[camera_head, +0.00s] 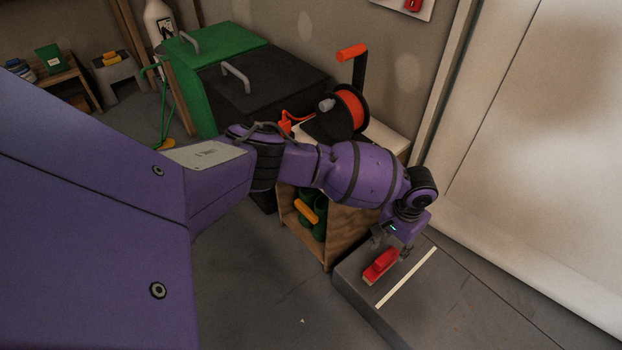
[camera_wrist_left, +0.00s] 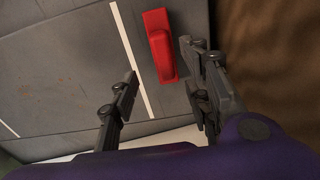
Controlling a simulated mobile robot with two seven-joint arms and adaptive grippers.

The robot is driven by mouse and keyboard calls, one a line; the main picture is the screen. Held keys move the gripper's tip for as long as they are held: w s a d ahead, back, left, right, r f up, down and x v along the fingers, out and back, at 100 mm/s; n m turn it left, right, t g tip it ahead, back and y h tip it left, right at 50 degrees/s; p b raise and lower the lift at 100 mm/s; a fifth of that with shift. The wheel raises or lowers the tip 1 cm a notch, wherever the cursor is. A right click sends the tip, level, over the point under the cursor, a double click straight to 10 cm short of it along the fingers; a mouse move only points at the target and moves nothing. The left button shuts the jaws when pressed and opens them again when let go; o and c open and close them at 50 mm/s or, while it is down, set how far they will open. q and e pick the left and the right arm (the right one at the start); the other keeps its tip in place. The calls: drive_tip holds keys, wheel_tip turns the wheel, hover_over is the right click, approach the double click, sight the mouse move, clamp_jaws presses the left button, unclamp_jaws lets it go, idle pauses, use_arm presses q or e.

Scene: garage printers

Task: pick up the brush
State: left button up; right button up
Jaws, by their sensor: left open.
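The brush (camera_head: 380,266) is red with a pale lower edge and lies on a low grey platform (camera_head: 362,292), beside a white stripe (camera_head: 408,276). My left gripper (camera_head: 393,243) is above the platform at the brush's far end, pointing down. In the left wrist view the brush (camera_wrist_left: 160,45) lies ahead of the fingers, nearer the right finger. My left gripper (camera_wrist_left: 160,90) is open there with nothing between its fingertips. Whether a finger touches the brush cannot be told. My right gripper is in neither view.
A wooden shelf unit (camera_head: 340,240) holding green items stands left of the platform. An orange cable reel (camera_head: 350,108) sits on top of it. Black and green bins (camera_head: 265,85) stand behind. A large pale door (camera_head: 545,130) borders the right. Floor in front is clear.

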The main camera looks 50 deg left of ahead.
sight(387, 255)
use_arm(q)
wheel_tip(387, 255, down, 3)
drive_tip(key=shift+r+b, duration=0.1)
drive_tip(key=shift+b, duration=0.65)
drive_tip(key=f+b, duration=0.1)
drive_tip(key=f, duration=0.1)
drive_tip(key=f+b, duration=0.2)
drive_tip(key=f, duration=0.1)
drive_tip(key=shift+w+a+b, duration=0.1)
drive_tip(key=shift+a+b, duration=0.1)
drive_tip(key=shift+b, duration=0.1)
drive_tip(key=shift+r, duration=0.1)
clamp_jaws()
